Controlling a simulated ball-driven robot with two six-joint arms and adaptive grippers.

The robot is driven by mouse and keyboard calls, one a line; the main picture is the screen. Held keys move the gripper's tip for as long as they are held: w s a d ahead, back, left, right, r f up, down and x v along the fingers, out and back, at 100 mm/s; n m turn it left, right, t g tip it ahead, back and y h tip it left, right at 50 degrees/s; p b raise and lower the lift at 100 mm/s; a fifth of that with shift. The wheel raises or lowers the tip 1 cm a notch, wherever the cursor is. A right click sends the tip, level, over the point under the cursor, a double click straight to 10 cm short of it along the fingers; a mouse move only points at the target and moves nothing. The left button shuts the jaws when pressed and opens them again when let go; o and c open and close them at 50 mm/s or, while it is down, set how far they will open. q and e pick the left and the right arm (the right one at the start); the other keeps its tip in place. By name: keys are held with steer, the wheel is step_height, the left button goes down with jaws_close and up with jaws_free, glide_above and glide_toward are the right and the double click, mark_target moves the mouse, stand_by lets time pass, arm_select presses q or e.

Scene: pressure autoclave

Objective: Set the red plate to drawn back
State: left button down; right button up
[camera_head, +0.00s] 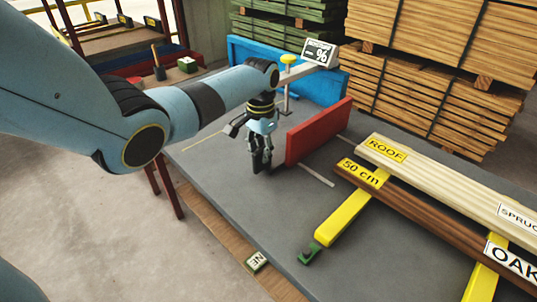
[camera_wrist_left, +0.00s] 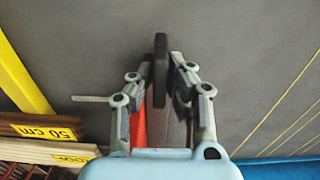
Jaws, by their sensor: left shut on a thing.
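The red plate (camera_head: 318,133) stands upright on the grey table top in the head view. My left gripper (camera_head: 262,160) is at its left end, pointing down close to the table. In the left wrist view, my left gripper (camera_wrist_left: 160,72) is shut on a narrow dark bar (camera_wrist_left: 160,60). The red plate (camera_wrist_left: 138,125) shows there as a red strip beside the bar, partly hidden by a finger. How the bar joins the plate is hidden. My right gripper is in neither view.
A light strip (camera_head: 317,176) lies on the grey table (camera_head: 235,195) by the plate. Yellow bars (camera_head: 343,217) carry boards marked ROOF and OAK at the right. A blue trough (camera_head: 250,52) and a post with a % sign (camera_head: 320,53) stand behind. Timber stacks (camera_head: 425,40) fill the back.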

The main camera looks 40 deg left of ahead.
arm_select(q)
steer(key=shift+a+r, duration=0.1)
steer(key=shift+a, duration=0.1)
steer(key=c, duration=1.3)
jaws_free()
steer(key=shift+a, duration=0.15)
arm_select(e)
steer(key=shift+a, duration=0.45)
arm_select(q)
steer(key=shift+w+r, duration=0.1)
steer(key=shift+r, duration=0.1)
step_height(320, 180, up, 12)
steer(key=shift+f, duration=0.25)
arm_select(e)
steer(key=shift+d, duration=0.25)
